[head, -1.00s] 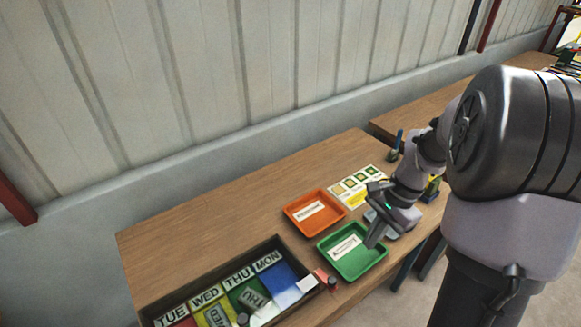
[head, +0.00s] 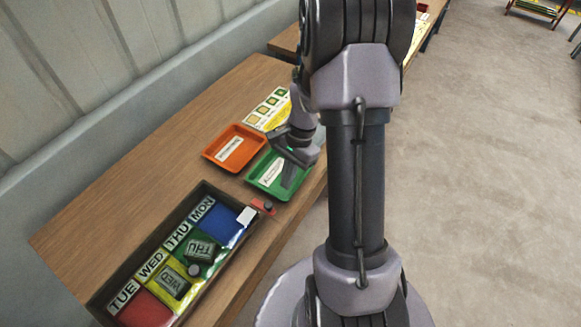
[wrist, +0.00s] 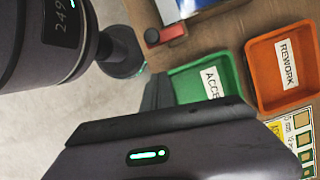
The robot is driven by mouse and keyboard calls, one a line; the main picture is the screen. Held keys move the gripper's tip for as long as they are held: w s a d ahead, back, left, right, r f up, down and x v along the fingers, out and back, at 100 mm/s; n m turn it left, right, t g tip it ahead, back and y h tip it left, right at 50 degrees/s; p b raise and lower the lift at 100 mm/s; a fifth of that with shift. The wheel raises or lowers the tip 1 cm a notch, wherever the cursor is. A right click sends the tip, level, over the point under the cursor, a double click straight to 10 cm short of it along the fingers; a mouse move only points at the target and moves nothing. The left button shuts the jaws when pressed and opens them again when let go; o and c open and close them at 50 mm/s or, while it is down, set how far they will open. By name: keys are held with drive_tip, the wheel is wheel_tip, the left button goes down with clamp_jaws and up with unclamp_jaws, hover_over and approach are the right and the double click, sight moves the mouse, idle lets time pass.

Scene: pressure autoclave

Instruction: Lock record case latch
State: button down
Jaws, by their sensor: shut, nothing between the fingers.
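The record case (head: 122,263) is a dark open box on the wooden table, with compartments labelled TUE, WED, THU and MON. A small red latch (head: 259,204) with a dark knob sits at its right end, by the table's front edge. The latch also shows at the top of the wrist view (wrist: 172,33). I cannot tell whether it is locked. My gripper (head: 288,181) is shut and empty, pointing down over the green tray, apart from the latch. Its dark fingers also show in the wrist view (wrist: 158,92).
The green tray (head: 262,183) has a label, partly hidden by my gripper. An orange REWORK tray (head: 213,158) stands behind it. A chart card (head: 262,112) lies farther back. Dark blocks (head: 200,249) lie in the case. The table left of the trays is clear.

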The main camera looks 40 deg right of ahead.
sight(263, 204)
drive_tip(key=a, duration=0.1)
drive_tip(key=a+f, duration=0.1)
drive_tip(key=a, duration=0.2)
drive_tip(key=shift+s+f+b, duration=0.2)
drive_tip(key=shift+s+b, duration=0.15)
